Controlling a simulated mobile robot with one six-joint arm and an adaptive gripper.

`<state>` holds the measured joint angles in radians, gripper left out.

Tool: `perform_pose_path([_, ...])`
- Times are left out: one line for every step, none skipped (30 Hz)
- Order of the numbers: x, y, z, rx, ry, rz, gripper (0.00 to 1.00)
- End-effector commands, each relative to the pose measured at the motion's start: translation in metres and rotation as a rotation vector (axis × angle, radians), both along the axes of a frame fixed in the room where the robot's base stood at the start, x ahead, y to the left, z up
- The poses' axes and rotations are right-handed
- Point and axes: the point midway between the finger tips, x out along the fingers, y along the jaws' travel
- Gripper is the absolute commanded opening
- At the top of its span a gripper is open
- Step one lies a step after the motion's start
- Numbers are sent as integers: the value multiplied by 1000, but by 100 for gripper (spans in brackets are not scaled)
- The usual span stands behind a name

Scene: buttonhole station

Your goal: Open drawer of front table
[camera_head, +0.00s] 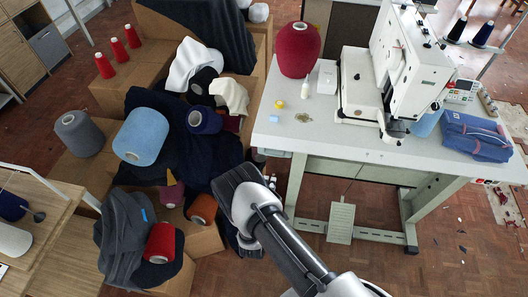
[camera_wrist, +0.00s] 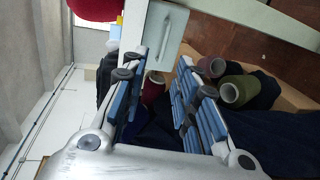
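The front table (camera_head: 350,140) has a pale grey top and pale green legs in the head view. A small pale drawer front (camera_head: 275,153) shows under its left front corner. In the wrist view the drawer (camera_wrist: 163,38), grey-green with a long bar handle, is at the upper middle and looks shut. My gripper (camera_wrist: 158,82) has its two blue-padded fingers spread apart with nothing held between them. The handle lies beyond the fingertips, apart from them. In the head view my gripper (camera_head: 238,184) is at the left of the table, below the drawer; its fingers are mostly hidden there.
Cardboard boxes (camera_head: 205,240) heaped with yarn cones and dark cloth stand close left of my gripper. On the table are a white sewing machine (camera_head: 395,65), a large red cone (camera_head: 298,50) and a blue pouch (camera_head: 475,137). A pedal (camera_head: 340,222) stands underneath. Floor in front is clear.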

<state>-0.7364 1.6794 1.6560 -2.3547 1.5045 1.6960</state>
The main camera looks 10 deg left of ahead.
Motion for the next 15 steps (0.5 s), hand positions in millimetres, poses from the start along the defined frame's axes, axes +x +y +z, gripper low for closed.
perform_pose_path([-5, 2, -7, 5, 6, 18, 28])
perform_pose_path([-6, 3, -9, 9, 8, 26, 28])
perform_pose_path([-5, 5, -11, 12, 8, 32, 28])
perform_pose_path([-4, 5, -12, 15, 9, 34, 28])
perform_pose_path([-2, 5, -13, 16, 9, 34, 28])
perform_pose_path([2, 5, -14, 16, 8, 32, 28])
perform_pose_path([7, 4, -15, 16, 8, 31, 28])
perform_pose_path([11, 4, -16, 16, 7, 31, 28])
perform_pose_path([18, 3, -18, 16, 6, 30, 28])
perform_pose_path([24, 2, -19, 16, 6, 28, 28])
perform_pose_path([30, 3, -21, 16, 6, 29, 28])
perform_pose_path([39, 2, -23, 16, 6, 28, 28])
perform_pose_path([45, 2, -24, 16, 6, 28, 28])
perform_pose_path([52, 1, -26, 15, 6, 30, 28])
perform_pose_path([61, 1, -28, 16, 6, 28, 28])
